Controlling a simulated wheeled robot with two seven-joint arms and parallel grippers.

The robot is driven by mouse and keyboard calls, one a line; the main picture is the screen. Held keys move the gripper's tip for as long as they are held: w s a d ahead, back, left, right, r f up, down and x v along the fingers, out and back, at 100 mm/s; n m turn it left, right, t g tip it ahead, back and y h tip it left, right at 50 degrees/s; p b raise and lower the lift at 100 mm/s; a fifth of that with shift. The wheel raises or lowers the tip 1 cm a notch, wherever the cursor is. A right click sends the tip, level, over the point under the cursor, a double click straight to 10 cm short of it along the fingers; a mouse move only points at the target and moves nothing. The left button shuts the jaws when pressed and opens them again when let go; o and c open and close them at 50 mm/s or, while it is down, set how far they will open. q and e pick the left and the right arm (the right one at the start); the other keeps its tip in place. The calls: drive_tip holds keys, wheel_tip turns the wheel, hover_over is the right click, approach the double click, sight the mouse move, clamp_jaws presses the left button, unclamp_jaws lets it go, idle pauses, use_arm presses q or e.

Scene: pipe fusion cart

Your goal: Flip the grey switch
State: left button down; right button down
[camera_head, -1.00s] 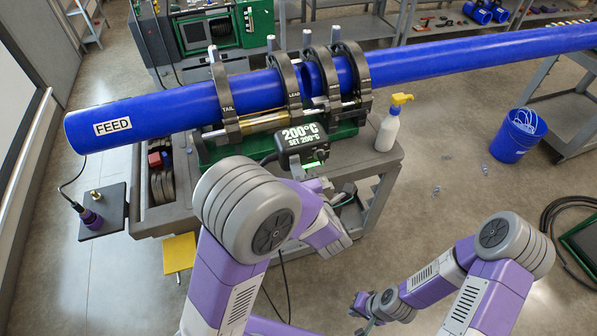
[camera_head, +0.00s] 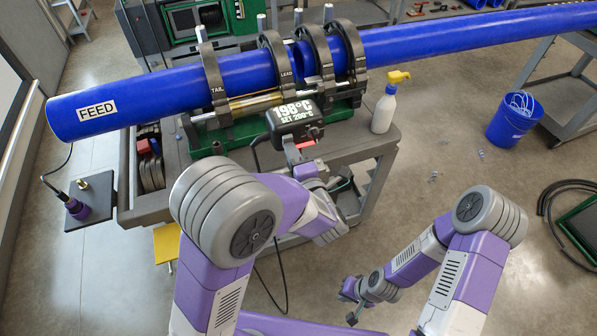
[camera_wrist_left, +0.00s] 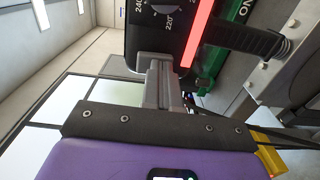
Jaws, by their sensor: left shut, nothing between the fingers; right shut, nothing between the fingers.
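The heater controller (camera_head: 293,117) is a dark box at the front of the cart, its display reading 198°C, SET 200°C. In the left wrist view its face (camera_wrist_left: 143,35) shows a dial and a lit red bar. My left gripper (camera_head: 292,150) is shut and empty, its fingertips right at the controller's lower face; the shut fingers also show in the left wrist view (camera_wrist_left: 156,68). I cannot tell whether they touch it. I cannot make out the grey switch; the fingers may hide it. My right gripper (camera_head: 354,302) is shut and empty, low above the floor.
A long blue pipe (camera_head: 450,57) marked FEED lies in dark clamps (camera_head: 315,65) above the cart (camera_head: 350,152). A spray bottle (camera_head: 384,110) stands on the cart's right end. A blue bucket (camera_head: 515,120) and open floor are to the right.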

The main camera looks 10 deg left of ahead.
use_arm(q)
drive_tip(key=f+b+v, duration=0.2)
drive_tip(key=v, duration=1.1)
drive_tip(key=shift+f, duration=0.2)
drive_tip(key=shift+s, duration=0.1)
